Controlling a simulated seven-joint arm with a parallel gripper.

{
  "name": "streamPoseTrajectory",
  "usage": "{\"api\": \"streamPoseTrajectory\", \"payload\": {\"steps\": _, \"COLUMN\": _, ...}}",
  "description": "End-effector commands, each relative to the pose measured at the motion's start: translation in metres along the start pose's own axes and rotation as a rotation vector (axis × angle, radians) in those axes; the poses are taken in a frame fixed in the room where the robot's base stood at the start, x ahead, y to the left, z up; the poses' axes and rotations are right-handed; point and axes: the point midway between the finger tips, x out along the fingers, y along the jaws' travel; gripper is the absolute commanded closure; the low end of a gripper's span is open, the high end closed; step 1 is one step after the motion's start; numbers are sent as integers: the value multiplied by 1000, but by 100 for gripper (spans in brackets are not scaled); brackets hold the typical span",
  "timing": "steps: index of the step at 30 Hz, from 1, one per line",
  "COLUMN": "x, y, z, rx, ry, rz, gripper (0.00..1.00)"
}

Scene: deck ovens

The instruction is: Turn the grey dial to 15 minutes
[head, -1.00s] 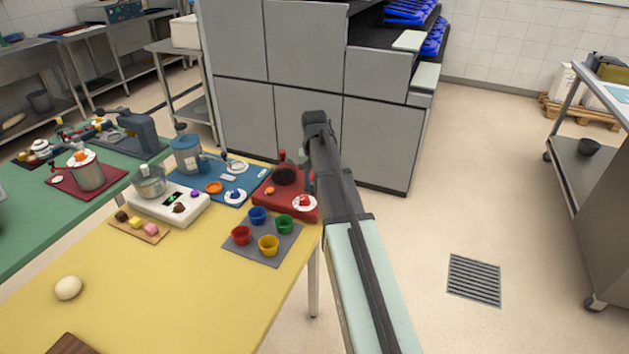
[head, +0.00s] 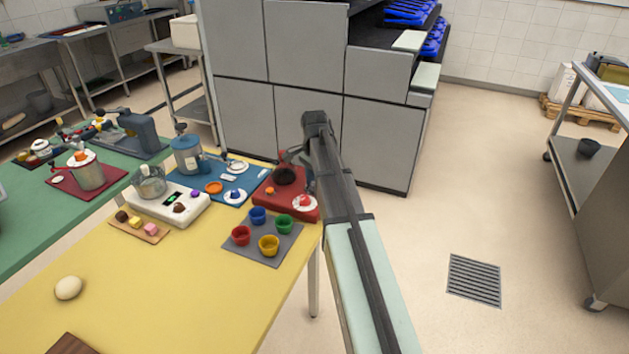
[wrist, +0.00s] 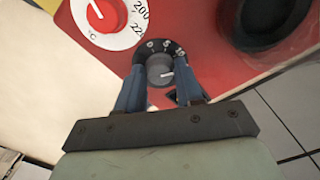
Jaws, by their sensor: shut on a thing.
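The grey dial (wrist: 156,68) shows in the wrist view, on a black ring with white numbers on the red unit (wrist: 195,25). My gripper (wrist: 159,84) is shut on the grey dial, one blue-grey finger on each side. The dial's white mark points to the right, a little below the 10. The fingers cover the lower part of the ring, so I cannot read the number at the mark. In the head view the red unit (head: 258,201) is at the table's far right corner; my arm hides the grey dial there.
A red knob on a white temperature scale (wrist: 130,28) sits close beside the grey dial. A dark round opening (wrist: 272,18) is on the unit's other side. Coloured cups (head: 268,244) stand on a grey mat nearby. Floor is open right of the yellow table (head: 200,290).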

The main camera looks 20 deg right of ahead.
Motion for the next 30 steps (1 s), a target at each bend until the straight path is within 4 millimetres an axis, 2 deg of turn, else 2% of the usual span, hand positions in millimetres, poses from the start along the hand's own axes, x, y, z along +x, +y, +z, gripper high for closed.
{"api": "streamPoseTrajectory", "payload": {"steps": 12, "x": -1, "y": -1, "z": -1, "rx": 179, "ry": 3, "rz": -2, "gripper": 94}}
{"api": "streamPoseTrajectory", "payload": {"steps": 28, "x": -1, "y": -1, "z": -1, "rx": 201, "ry": 3, "rz": -2, "gripper": 94}}
{"api": "streamPoseTrajectory", "payload": {"steps": 29, "x": -1, "y": -1, "z": -1, "rx": 201, "ry": 4, "rz": -2, "gripper": 63}}
{"api": "streamPoseTrajectory", "payload": {"steps": 30, "x": -1, "y": -1, "z": -1, "rx": 201, "ry": 3, "rz": -2, "gripper": 59}}
